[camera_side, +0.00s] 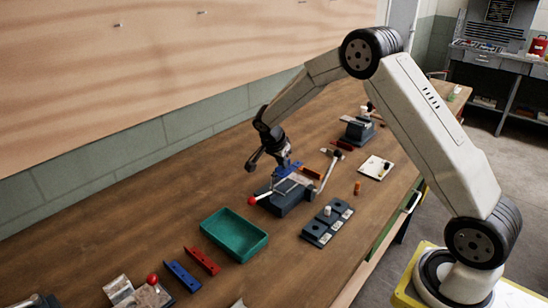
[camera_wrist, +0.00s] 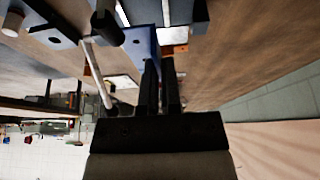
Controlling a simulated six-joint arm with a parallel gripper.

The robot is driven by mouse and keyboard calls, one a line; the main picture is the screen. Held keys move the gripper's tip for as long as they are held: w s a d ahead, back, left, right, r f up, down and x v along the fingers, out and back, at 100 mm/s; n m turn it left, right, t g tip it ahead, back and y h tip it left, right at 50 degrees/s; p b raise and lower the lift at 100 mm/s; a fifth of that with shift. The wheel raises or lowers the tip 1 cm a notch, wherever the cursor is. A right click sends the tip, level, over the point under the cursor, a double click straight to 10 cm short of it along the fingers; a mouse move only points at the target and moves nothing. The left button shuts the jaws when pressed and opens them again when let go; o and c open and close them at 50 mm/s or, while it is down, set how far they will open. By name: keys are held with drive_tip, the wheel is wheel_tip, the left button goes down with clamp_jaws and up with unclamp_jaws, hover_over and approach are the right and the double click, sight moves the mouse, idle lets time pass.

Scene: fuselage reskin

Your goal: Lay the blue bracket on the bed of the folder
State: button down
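The blue bracket (camera_side: 284,171) is at the tips of my gripper (camera_side: 282,163), over the folder (camera_side: 287,202). In the wrist view the blue bracket (camera_wrist: 141,42) runs up from between the fingers of my gripper (camera_wrist: 160,64), which are close together on it. The folder is a dark grey-blue block with pale lever arms and a red ball (camera_side: 252,201) on its left. Whether the bracket touches the folder's bed is hidden by the gripper and the steep view.
A teal tray (camera_side: 218,243) stands in front of the folder. A second blue piece (camera_side: 183,276) and a red bracket (camera_side: 202,260) lie nearer. A dark holed block (camera_side: 316,233) is to the right, a vise (camera_side: 357,131) behind. Bare bench lies left of the folder.

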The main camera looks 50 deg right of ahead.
sight(280, 171)
drive_tip(key=shift+f, duration=2)
drive_tip(key=shift+f, duration=0.75)
drive_tip(key=c, duration=0.7)
unclamp_jaws()
drive_tip(key=shift+c, duration=0.2)
drive_tip(key=shift+r, duration=0.15)
drive_tip(key=shift+v, duration=3.75)
drive_tip(key=shift+s+a+r, duration=0.1)
drive_tip(key=shift+a, duration=0.05)
